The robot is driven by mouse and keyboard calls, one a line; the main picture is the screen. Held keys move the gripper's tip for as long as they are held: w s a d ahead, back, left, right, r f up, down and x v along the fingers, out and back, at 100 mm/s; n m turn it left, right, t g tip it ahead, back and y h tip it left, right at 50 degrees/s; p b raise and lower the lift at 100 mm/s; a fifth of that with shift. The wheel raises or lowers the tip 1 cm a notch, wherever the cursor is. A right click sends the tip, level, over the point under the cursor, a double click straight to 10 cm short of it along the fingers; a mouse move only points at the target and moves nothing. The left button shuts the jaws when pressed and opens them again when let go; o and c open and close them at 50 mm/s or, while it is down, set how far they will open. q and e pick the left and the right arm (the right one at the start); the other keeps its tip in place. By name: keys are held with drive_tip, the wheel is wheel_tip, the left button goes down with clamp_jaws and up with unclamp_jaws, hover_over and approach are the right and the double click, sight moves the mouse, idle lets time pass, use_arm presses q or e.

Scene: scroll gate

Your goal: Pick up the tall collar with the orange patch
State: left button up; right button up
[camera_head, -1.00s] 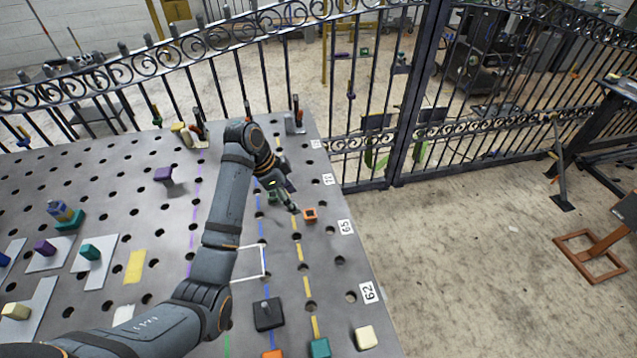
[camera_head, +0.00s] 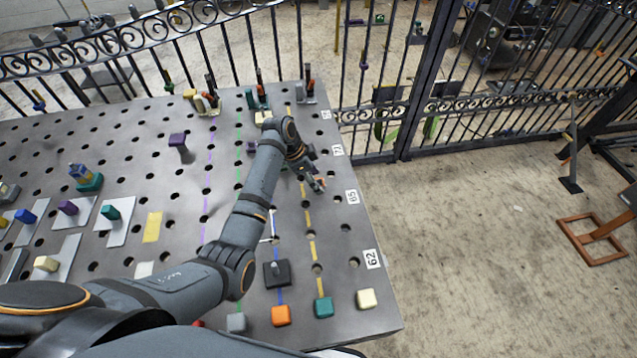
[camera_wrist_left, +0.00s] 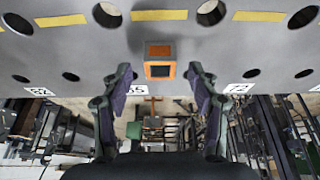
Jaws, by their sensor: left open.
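An orange square collar (camera_wrist_left: 160,52) with a dark square opening shows in the left wrist view, standing on the perforated grey table. It sits ahead of and between the two fingers of my left gripper (camera_wrist_left: 160,78), which is open and empty. In the head view my left gripper (camera_head: 317,184) is low over the table's right part, near the 65 label, and mostly hides the collar. I cannot tell the collar's height or see a separate patch clearly. My right gripper is not in view.
Orange (camera_head: 281,315), teal (camera_head: 323,308) and cream (camera_head: 367,299) blocks stand at the near right edge, beside a black block (camera_head: 277,273). Upright tools stand at the back edge. An iron gate (camera_head: 415,120) runs behind the table. Open floor lies to the right.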

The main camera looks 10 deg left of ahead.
use_arm(q)
drive_tip(key=shift+w+d+f, duration=0.15)
drive_tip(key=shift+d+f, duration=0.1)
drive_tip(key=shift+f, duration=0.4)
drive_tip(key=c, duration=1.2)
clamp_jaws()
drive_tip(key=shift+r, duration=0.2)
